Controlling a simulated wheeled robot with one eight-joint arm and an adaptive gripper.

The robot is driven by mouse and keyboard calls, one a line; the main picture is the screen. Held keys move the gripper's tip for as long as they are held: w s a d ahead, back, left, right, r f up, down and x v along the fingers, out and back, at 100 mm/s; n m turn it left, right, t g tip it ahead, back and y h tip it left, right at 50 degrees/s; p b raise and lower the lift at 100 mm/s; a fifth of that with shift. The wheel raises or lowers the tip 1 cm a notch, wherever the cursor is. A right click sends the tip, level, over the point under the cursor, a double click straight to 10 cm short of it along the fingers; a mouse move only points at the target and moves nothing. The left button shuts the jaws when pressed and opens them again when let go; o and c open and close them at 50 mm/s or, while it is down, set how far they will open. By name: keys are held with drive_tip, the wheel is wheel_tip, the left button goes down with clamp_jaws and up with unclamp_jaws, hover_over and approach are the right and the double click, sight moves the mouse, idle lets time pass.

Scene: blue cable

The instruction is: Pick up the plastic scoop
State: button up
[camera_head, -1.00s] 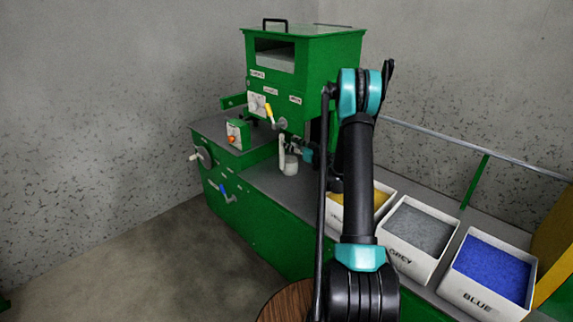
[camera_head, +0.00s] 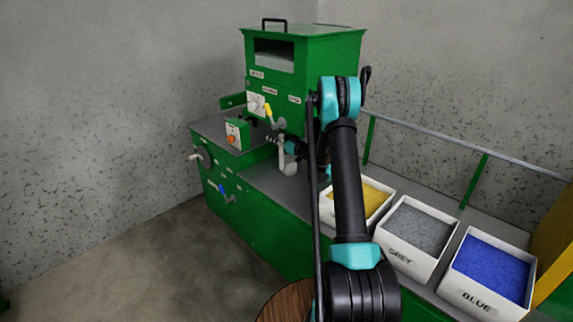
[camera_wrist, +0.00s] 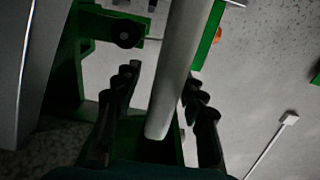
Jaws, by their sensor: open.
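The plastic scoop (camera_head: 289,167) is pale grey-white, with a small cup and an upright handle. It stands on the grey top of the green bench, in front of the green machine. In the wrist view its long pale handle (camera_wrist: 178,70) runs down between the two dark fingers of my gripper (camera_wrist: 160,92). The fingers are apart, with a visible gap on both sides of the handle near its end. In the head view my gripper (camera_head: 282,143) is small and partly hidden at the scoop's upper part. The scoop's cup is not clear in the wrist view.
The green machine (camera_head: 305,75) with its yellow-handled valve (camera_head: 268,110) stands close behind the scoop. A control box (camera_head: 237,134) is to the left. Bins of yellow (camera_head: 371,197), grey (camera_head: 418,231) and blue (camera_head: 492,268) granules line the right, beside a rail (camera_head: 470,148).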

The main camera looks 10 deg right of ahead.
drive_tip(key=shift+c, duration=0.2)
clamp_jaws()
drive_tip(key=shift+r, duration=0.1)
idle(0.4)
